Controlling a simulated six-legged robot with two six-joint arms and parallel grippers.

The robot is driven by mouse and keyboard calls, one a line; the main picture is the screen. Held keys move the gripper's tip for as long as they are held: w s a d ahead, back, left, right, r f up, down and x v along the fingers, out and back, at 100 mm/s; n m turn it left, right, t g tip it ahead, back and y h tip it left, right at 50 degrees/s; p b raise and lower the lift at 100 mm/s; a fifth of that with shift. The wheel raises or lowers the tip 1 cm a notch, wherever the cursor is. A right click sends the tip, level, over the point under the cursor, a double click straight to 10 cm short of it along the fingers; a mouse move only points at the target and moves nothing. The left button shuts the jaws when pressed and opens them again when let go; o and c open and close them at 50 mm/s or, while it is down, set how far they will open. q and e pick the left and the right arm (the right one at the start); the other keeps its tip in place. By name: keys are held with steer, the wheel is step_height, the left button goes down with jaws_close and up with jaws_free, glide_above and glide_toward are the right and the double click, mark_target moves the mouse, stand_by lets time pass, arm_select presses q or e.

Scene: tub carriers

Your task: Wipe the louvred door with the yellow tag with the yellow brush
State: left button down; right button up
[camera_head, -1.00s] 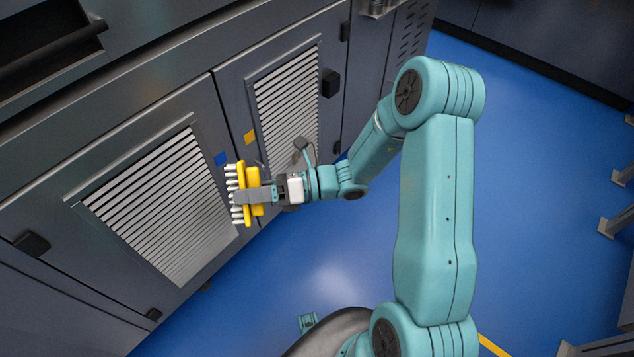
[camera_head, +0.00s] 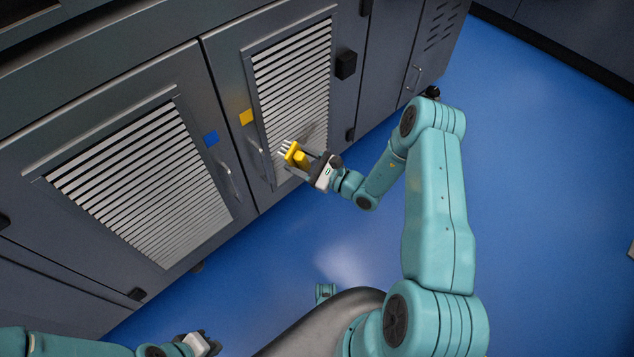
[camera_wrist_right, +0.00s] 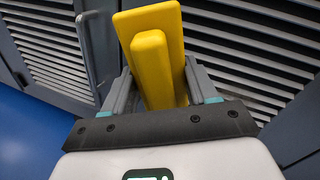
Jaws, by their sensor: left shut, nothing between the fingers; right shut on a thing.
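The yellow brush (camera_head: 297,156) has white bristles and is held in my right gripper (camera_head: 305,162), its bristles toward the lower part of the louvred door with the yellow tag (camera_head: 292,75). I cannot tell whether the bristles touch the slats. The yellow tag (camera_head: 246,117) sits on the door's frame, left of the louvres. In the right wrist view the yellow brush (camera_wrist_right: 154,55) stands between the two fingers, with pale louvres (camera_wrist_right: 250,50) behind it. My left gripper (camera_head: 208,340) is shut and empty at the bottom edge of the head view, away from the doors.
A second louvred door (camera_head: 145,185) with a blue tag (camera_head: 211,138) is on the left. Vertical handles (camera_head: 230,182) stand out from the doors near their shared edge. A black latch block (camera_head: 346,65) is on the right. The blue floor (camera_head: 540,200) on the right is clear.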

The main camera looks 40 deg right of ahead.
steer(key=d+f+n+t+h+b, duration=0.15)
steer(key=d+f+h, duration=0.3)
steer(key=f, duration=0.85)
steer(key=shift+w+a+r+b, duration=0.15)
steer(key=shift+w+b, duration=0.6)
steer(key=shift+w, duration=0.5)
steer(key=shift+w+a+r+b, duration=0.1)
steer(key=shift+w+b, duration=0.65)
steer(key=shift+w, duration=0.5)
steer(key=shift+w+b, duration=0.9)
steer(key=shift+w, duration=0.6)
